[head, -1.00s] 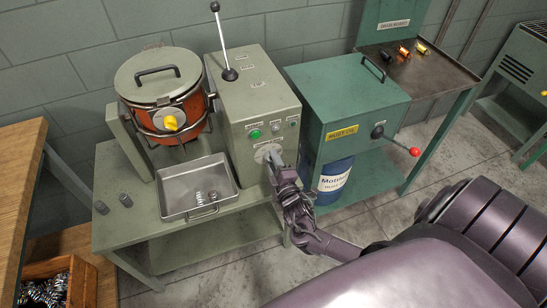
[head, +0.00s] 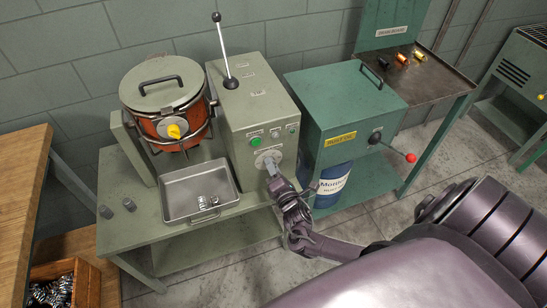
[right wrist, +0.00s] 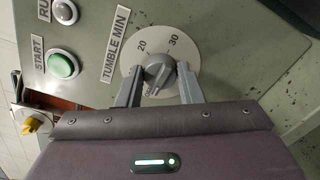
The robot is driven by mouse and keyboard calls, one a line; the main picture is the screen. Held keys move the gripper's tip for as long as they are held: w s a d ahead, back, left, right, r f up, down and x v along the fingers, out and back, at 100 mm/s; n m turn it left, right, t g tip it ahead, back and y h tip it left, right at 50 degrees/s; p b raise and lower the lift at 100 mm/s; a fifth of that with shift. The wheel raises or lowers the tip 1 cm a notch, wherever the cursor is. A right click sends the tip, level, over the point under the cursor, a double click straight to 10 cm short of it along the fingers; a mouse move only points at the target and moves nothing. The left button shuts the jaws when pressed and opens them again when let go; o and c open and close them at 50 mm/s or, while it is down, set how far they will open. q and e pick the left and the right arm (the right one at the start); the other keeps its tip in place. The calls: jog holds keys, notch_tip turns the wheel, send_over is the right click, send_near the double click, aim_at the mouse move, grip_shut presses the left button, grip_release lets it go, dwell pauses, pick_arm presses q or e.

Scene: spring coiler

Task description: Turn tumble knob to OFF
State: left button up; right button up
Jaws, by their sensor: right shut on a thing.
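The grey tumble knob (right wrist: 159,72) sits on a pale round dial (right wrist: 130,62) beside the "TUMBLE MIN" label (right wrist: 115,45) in the right wrist view. The marks 20 and 30 show on the dial; a mark below the knob is partly covered, and I cannot read the knob's exact setting. My right gripper (right wrist: 161,70) is shut on the knob, one finger on each side. In the head view, my right gripper (head: 272,168) reaches the dial (head: 266,157) on the front of the green-grey control box (head: 238,112). My left gripper is not in view.
The green start button (right wrist: 63,65) is near the fingers. An orange drum (head: 170,125) with a yellow knob and a metal tray (head: 180,190) holding small parts are left. A green cabinet (head: 340,100) with a red-knobbed lever and a blue barrel (head: 332,185) are right.

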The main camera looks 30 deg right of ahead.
dwell(0.4)
jog(key=o, duration=1)
jog(key=v, duration=0.7)
jog(key=shift+s+a, duration=0.1)
jog(key=shift+s, duration=0.25)
